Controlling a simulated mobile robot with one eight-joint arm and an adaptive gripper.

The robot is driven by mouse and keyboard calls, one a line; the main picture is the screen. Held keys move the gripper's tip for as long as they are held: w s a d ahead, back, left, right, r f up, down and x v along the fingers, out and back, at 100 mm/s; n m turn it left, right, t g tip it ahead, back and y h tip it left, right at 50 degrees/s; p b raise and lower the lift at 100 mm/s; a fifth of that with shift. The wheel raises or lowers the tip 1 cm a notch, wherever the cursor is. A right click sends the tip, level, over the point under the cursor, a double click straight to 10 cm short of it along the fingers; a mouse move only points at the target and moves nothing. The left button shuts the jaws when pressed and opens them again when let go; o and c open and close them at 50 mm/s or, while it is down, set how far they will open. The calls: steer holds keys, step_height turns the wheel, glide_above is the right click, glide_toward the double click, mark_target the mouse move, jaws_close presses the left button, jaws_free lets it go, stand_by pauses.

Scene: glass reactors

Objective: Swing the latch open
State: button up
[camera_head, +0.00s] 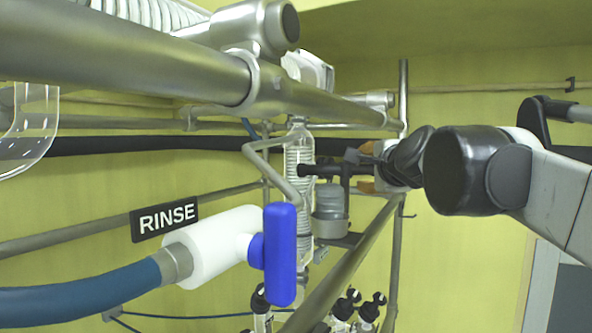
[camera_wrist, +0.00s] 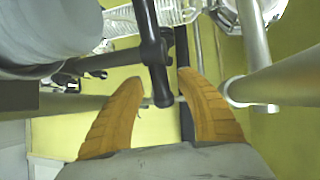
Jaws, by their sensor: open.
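A black T-shaped bar (camera_wrist: 152,50), which looks like the latch, comes down from the top of the wrist view. Its lower end lies between the two orange fingers of my gripper (camera_wrist: 160,82). The fingers are apart, with gaps on both sides of the bar, so it is not clamped. In the head view my gripper (camera_head: 357,170) is right of centre, at the right end of a dark horizontal part (camera_head: 325,169) beside the glass coil column (camera_head: 299,160). My gripper partly hides how the bar is mounted.
A grey-capped vessel (camera_head: 331,212) stands just below my gripper; a large grey cylinder (camera_wrist: 50,30) fills the wrist view's upper left. Metal pipes (camera_head: 160,60) cross overhead. A white valve with a blue handle (camera_head: 280,254) and a RINSE sign (camera_head: 165,219) are nearer, at left.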

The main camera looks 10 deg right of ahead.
steer(key=s+r, duration=0.1)
steer(key=s, duration=0.9)
steer(key=shift+s+a+r, duration=0.25)
steer(key=shift+a+r, duration=0.1)
